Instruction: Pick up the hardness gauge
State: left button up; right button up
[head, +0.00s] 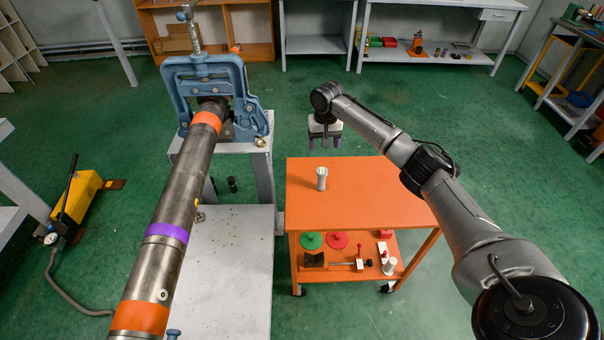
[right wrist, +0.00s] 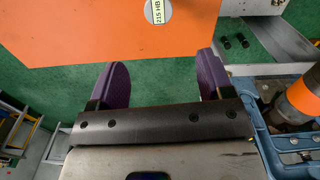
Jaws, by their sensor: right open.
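The hardness gauge is a small pale cylinder (head: 321,180) standing upright on the orange cart top (head: 365,200), left of its middle. In the right wrist view the gauge (right wrist: 158,12) is at the top edge, partly cut off, with a display reading "215 HB". My right gripper (head: 324,146) is beyond the cart's far edge, apart from the gauge. In the right wrist view its two purple fingers (right wrist: 161,60) are spread wide with nothing between them. My left gripper is not in view.
A long pipe (head: 175,220) with orange and purple bands rests in a blue vise (head: 205,85) left of the cart. The cart's lower shelf (head: 345,278) holds red and green discs and small tools. The rest of the cart top is clear.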

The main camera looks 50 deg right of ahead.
aim_at(322, 170)
jog(key=shift+m, duration=0.7)
jog(key=f, duration=0.2)
jog(key=f+b, duration=0.1)
jog(key=f, duration=0.5)
jog(key=shift+s+a+b, duration=0.3)
jog(key=shift+s+b, duration=0.05)
jog(key=shift+f, duration=0.5)
notch_tip(322, 170, down, 4)
jog(key=shift+f+b, duration=0.15)
jog(key=shift+b, duration=0.7)
jog(key=shift+a+f, duration=0.1)
jog(key=shift+f, duration=0.4)
jog(key=shift+r, duration=0.1)
jog(key=c, duration=1.1)
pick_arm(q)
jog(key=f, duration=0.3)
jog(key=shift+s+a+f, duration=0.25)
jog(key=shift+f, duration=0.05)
pick_arm(e)
jog(key=shift+r, duration=0.1)
